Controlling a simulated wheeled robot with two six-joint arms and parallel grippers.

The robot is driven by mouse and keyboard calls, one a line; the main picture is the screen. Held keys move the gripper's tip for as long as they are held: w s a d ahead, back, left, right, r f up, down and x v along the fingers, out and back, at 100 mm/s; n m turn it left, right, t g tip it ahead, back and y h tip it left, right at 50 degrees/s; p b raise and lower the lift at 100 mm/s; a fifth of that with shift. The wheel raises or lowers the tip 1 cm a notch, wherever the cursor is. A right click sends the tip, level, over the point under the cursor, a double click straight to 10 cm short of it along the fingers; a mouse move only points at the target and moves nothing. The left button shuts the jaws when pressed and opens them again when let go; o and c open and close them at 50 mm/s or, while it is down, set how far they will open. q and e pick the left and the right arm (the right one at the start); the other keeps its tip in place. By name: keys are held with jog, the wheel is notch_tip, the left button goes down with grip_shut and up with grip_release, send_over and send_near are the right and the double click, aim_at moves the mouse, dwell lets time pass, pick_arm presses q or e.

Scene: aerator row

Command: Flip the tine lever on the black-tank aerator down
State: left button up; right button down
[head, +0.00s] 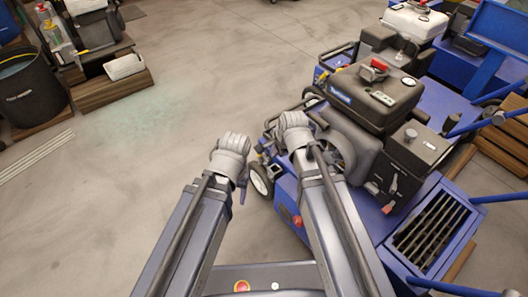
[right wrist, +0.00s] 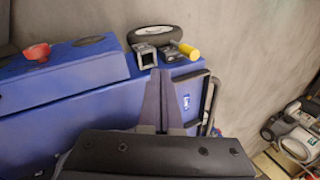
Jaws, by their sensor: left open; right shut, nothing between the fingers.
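The black-tank aerator is a blue machine with a black tank (head: 372,92), at the right in the head view. In the right wrist view a short lever with a yellow grip (right wrist: 188,50) lies beside a metal bracket (right wrist: 147,56), near a black wheel (right wrist: 150,35); I cannot tell for sure that it is the tine lever. My right gripper (right wrist: 160,82) is shut and empty, its tips appearing just below the bracket and lever. Its fingers are hidden behind the wrist in the head view. My left gripper (head: 242,188) is open, left of the aerator's front wheel (head: 260,180).
A red knob (head: 297,221) sits on the aerator's blue deck; it also shows in the right wrist view (right wrist: 37,52). A white-tank machine (head: 414,22) stands behind. A black bin (head: 28,90) and a white tray (head: 124,66) are far left. The floor between is clear.

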jog(key=w+a+f+b, duration=0.3)
jog(key=w+f+b, duration=0.4)
jog(key=f+b, duration=0.2)
jog(key=shift+w, duration=0.15)
dwell(0.5)
jog(key=shift+w+a+r+g+h+p, duration=0.15)
jog(key=shift+w+a+g+h+p, duration=0.15)
jog(key=shift+w+a+g+p, duration=0.15)
jog(key=shift+w+a+r+g+h+p, duration=0.1)
jog(key=shift+w+a+g+h+p, duration=0.1)
jog(key=shift+w+g+h+p, duration=0.25)
jog(key=shift+w+a+g+h, duration=0.25)
jog(key=shift+w+g, duration=0.1)
jog(key=shift+w, duration=0.15)
jog(key=shift+w+a+g+h, duration=0.25)
jog(key=shift+w+g, duration=0.1)
jog(key=shift+w, duration=0.1)
jog(key=shift+w+a, duration=0.5)
jog(key=shift+w, duration=0.1)
jog(key=shift+w+a, duration=0.15)
